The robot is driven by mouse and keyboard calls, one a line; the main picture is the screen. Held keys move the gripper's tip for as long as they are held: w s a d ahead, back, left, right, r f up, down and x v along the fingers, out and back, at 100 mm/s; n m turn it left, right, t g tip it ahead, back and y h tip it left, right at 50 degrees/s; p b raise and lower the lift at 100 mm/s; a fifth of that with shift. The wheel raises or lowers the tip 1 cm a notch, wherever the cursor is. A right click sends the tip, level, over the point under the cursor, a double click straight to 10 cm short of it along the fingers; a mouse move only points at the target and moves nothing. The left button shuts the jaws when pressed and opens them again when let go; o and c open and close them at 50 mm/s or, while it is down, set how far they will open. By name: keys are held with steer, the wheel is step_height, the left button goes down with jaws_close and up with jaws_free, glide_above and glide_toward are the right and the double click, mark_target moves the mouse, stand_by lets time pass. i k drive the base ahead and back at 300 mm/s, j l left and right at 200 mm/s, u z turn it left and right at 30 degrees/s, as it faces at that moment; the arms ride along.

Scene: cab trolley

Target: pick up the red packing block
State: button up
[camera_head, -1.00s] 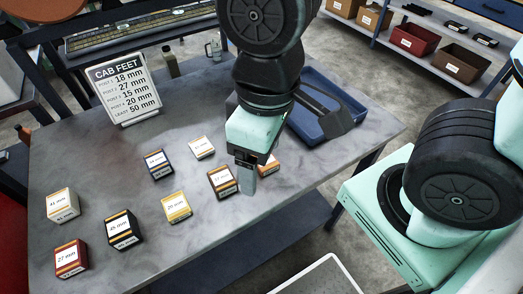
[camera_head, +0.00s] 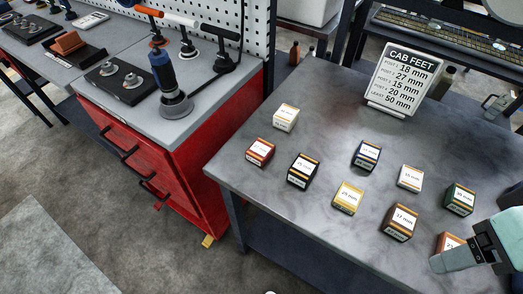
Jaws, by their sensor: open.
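The red packing block (camera_head: 260,152) stands on the left part of the grey marbled table (camera_head: 330,110), with a white label on top. Its top label read 27 mm in the earlier view. My gripper (camera_head: 458,258) is at the lower right edge of the picture, far from the red block. It is open and in front of an orange-brown block (camera_head: 449,241), which it partly covers. I cannot tell whether it touches that block. Only part of my gripper shows.
A white block (camera_head: 286,117) stands just behind the red one and a black block (camera_head: 302,171) to its right. Several other labelled blocks stand between it and my gripper. A CAB FEET sign (camera_head: 406,78) stands at the back. A red cabinet (camera_head: 165,165) is left of the table.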

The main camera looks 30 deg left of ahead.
mark_target(260, 152)
steer(key=k+j+z, duration=0.1)
steer(key=j, duration=0.4)
steer(key=k+j+z, duration=0.15)
steer(key=k+j, duration=0.2)
steer(key=j, duration=0.15)
steer(key=k+j+z, duration=0.1)
steer(key=k+j, duration=0.15)
steer(key=j, duration=0.2)
steer(key=k+j+z, duration=0.1)
steer(key=k+j, duration=0.2)
steer(key=j, duration=0.15)
